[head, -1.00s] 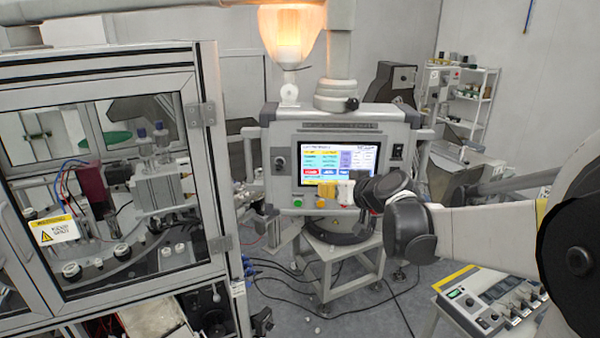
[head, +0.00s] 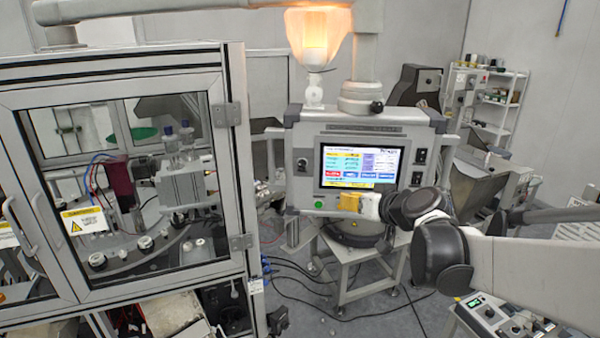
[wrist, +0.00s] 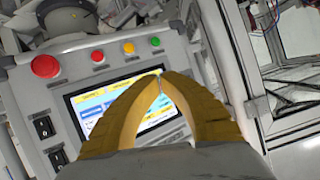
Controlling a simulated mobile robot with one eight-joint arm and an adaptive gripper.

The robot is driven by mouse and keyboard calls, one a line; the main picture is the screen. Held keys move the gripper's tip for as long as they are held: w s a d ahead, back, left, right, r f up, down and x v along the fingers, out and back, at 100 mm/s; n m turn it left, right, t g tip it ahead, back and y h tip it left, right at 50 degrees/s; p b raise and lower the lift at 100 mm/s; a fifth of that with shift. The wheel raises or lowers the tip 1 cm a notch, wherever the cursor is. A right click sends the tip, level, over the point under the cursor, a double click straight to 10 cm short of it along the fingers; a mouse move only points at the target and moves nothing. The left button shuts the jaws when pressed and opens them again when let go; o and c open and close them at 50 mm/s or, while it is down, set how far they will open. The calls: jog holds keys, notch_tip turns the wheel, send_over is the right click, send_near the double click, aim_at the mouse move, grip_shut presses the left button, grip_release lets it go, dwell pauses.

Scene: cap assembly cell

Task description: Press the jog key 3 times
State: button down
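The operator panel (head: 420,150) carries a lit touchscreen (head: 335,165) with coloured fields; its labels are too small to read, so I cannot tell which key is jog. In the wrist view the panel appears upside down, with a large red button (wrist: 45,66) and smaller red (wrist: 98,56), yellow (wrist: 128,48) and green (wrist: 155,42) buttons beside the screen (wrist: 92,104). My gripper (wrist: 160,76) has its yellow fingertips together, empty, over the screen's button-side edge. In the head view my gripper (head: 348,202) covers part of the button row; the green button (head: 319,205) shows. Contact cannot be told.
A framed glass-door machine cabinet (head: 235,180) stands to the left of the panel. A glowing lamp (head: 315,40) hangs above. A small control box (head: 495,315) is at lower right. Cables (head: 310,285) lie on the floor by the panel's stand.

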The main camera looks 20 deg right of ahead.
aim_at(342, 178)
jog(key=shift+w+d+b, duration=0.25)
jog(key=shift+w+d, duration=0.4)
jog(key=shift+w, duration=0.75)
jog(key=shift+w+d+b, duration=0.3)
jog(key=shift+w+d, duration=0.35)
jog(key=shift+w, duration=0.7)
jog(key=shift+w+d+b, duration=0.25)
jog(key=shift+w+d, duration=0.4)
jog(key=shift+w, duration=0.75)
jog(key=shift+f, duration=0.1)
jog(key=shift+w+d, duration=0.2)
jog(key=shift+w, duration=0.2)
jog(key=shift+w+d, duration=0.1)
jog(key=shift+w, duration=0.15)
jog(key=shift+s, duration=0.15)
jog(key=shift+s+a, duration=0.3)
jog(key=shift+s, duration=0.25)
jog(key=shift+s+a, duration=0.35)
jog(key=shift+s, duration=0.4)
jog(key=shift+s+a, duration=0.35)
jog(key=shift+s, duration=0.4)
jog(key=shift+s+a, duration=0.35)
jog(key=shift+s, duration=0.4)
